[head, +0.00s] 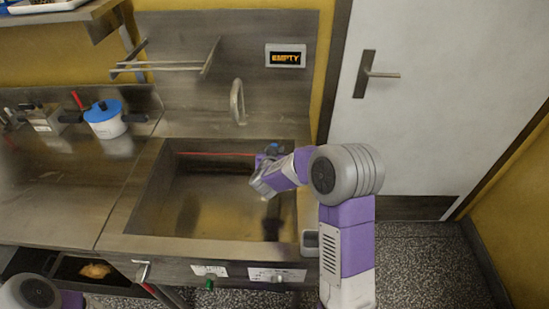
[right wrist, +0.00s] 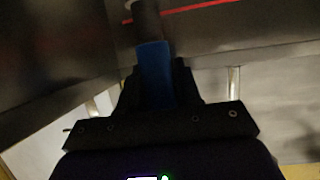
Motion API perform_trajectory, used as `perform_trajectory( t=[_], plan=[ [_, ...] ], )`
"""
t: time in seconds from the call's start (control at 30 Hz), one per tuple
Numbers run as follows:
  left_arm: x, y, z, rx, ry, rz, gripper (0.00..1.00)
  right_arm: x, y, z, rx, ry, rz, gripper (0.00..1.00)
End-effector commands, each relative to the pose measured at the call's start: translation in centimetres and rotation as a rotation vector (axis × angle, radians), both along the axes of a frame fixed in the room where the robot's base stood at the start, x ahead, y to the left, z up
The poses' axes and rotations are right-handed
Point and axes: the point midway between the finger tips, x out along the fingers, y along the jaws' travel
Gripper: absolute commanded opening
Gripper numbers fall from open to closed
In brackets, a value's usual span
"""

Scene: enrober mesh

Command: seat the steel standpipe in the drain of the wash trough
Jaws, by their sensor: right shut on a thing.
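The wash trough (head: 150,205) is the steel basin in the middle of the head view. My right gripper (head: 270,160) is over its right back part, small and partly hidden by my own wrist. In the right wrist view my right gripper (right wrist: 155,85) is shut on a blue sleeve (right wrist: 155,65). A grey tube (right wrist: 147,20), apparently the steel standpipe, continues beyond the sleeve; its far end is out of view. In the head view a bit of blue (head: 273,147) shows at the gripper. I cannot make out the drain. My left gripper is out of view.
A curved tap (head: 238,102) rises behind the trough. A red line (head: 215,154) runs along its back wall. A display (head: 286,56) reads EMPTY. A blue-lidded pot (head: 105,118) stands on the left counter. A door (head: 430,100) is at the right.

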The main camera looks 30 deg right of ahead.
Motion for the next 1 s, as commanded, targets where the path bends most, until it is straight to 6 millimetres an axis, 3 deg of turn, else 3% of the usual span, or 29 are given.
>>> perform_trajectory(
  t=[0.03,0.4,0.43,0.6,1.0],
  plan=[
    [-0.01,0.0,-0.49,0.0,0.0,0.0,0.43,0.0,-0.03,-0.73,-0.001,-0.001,0.0,0.0],
    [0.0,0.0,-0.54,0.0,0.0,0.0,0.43,0.03,0.01,-0.94,0.0,-0.002,0.001,0.0],
    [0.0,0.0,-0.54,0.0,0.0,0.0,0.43,0.02,0.01,-1.01,-0.001,-0.001,0.0,0.35],
    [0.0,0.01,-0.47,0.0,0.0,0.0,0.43,0.01,0.0,-0.92,0.0,-0.001,0.0,0.59],
    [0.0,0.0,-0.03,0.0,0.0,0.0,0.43,-0.44,0.42,-0.17,0.0,-0.001,0.002,0.59]
  ],
)
